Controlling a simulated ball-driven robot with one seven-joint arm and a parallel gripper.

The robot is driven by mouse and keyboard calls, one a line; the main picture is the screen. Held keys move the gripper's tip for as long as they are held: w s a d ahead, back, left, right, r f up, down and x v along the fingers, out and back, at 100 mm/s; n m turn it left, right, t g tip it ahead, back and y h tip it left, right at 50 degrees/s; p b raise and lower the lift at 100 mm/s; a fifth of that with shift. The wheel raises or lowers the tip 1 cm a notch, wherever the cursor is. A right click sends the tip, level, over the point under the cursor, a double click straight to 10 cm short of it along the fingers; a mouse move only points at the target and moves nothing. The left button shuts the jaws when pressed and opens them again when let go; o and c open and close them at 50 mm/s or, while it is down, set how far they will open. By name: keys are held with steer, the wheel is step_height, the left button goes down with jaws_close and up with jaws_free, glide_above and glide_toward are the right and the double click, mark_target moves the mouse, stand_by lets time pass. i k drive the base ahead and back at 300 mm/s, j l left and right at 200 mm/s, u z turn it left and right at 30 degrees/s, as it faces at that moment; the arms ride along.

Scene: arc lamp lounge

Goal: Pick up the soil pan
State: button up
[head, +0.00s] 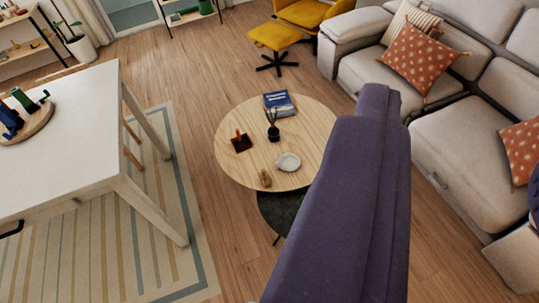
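No thing in the head view is clearly a soil pan. On the round wooden coffee table (232,165) lie a small dark red square piece (242,145) with a wooden bit standing on it, a white round dish (288,162) and a small tan wooden object (265,178). I cannot tell whether any of these is the pan. My purple arm fills the lower middle and right, hiding the coffee table's right part. No gripper fingers show. The coffee table is well away from me, beyond open floor.
A white table (70,130) stands at left on a striped rug (130,250), bearing a round board (36,124) with blue and green items. Blue books (280,103) and a dark reed vase (273,132) share the coffee table. A grey sofa (455,130) is right; a yellow ottoman (272,36) is behind.

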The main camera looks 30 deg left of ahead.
mark_target(241, 143)
steer(key=u, duration=0.45)
steer(key=i+j+u, duration=0.1)
steer(key=u, duration=0.35)
steer(key=i+u, duration=0.1)
steer(key=u, duration=0.3)
steer(key=i, duration=2)
steer(key=i+z, duration=0.3)
steer(key=i+j+z, duration=0.3)
steer(key=i, duration=0.15)
steer(key=z, duration=0.7)
